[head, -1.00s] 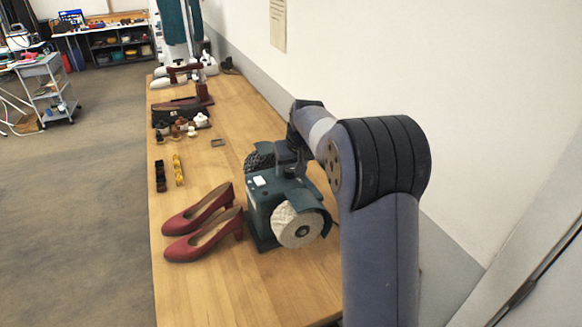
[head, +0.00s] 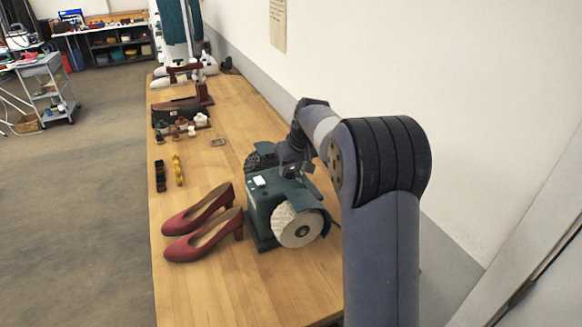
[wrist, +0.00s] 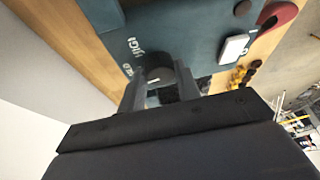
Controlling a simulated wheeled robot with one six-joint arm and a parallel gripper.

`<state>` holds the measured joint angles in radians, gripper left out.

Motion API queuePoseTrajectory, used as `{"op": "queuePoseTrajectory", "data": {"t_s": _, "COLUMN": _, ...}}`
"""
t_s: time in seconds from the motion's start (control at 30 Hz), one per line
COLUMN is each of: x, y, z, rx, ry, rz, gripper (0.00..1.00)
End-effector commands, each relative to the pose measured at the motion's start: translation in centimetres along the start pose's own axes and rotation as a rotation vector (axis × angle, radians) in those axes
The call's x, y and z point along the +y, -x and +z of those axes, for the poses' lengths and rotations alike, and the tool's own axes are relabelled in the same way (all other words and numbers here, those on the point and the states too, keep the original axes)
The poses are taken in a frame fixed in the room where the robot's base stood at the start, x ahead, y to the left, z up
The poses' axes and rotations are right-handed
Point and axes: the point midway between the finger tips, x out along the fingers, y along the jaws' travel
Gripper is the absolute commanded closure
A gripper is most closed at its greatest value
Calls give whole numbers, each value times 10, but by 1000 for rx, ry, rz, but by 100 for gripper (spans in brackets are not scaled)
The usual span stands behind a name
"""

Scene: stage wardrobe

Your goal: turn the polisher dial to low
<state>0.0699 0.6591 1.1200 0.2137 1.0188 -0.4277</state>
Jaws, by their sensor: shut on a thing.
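The polisher (head: 270,205) is a teal bench machine on the wooden table, with a pale buffing wheel (head: 297,226) at its near end and a dark brush wheel (head: 262,156) at its far end. In the wrist view, its teal top (wrist: 185,35) carries a round dark dial (wrist: 160,74) with a short pale mark. Partly cut-off white lettering, reading like HIGH and MED, shows beside the dial. My gripper (wrist: 161,84) is shut on the dial, one finger on each side. In the head view, my gripper (head: 292,168) is over the polisher and the dial is hidden.
Red high-heeled shoes (head: 203,222) stand just left of the polisher. A white switch (wrist: 234,48) sits on the polisher's top near the dial. Small tins, brushes and a dark bag (head: 178,110) are farther along the table (head: 215,285). The wall runs close on the right.

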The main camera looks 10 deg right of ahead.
Motion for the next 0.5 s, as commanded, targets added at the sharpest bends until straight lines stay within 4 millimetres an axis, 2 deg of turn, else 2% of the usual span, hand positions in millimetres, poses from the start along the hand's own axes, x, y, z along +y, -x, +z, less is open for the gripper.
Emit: {"op": "queuePoseTrajectory", "data": {"t_s": 0.5, "x": 4, "y": 1, "z": -3, "rx": -24, "ry": 434, "rz": -182, "gripper": 91}}
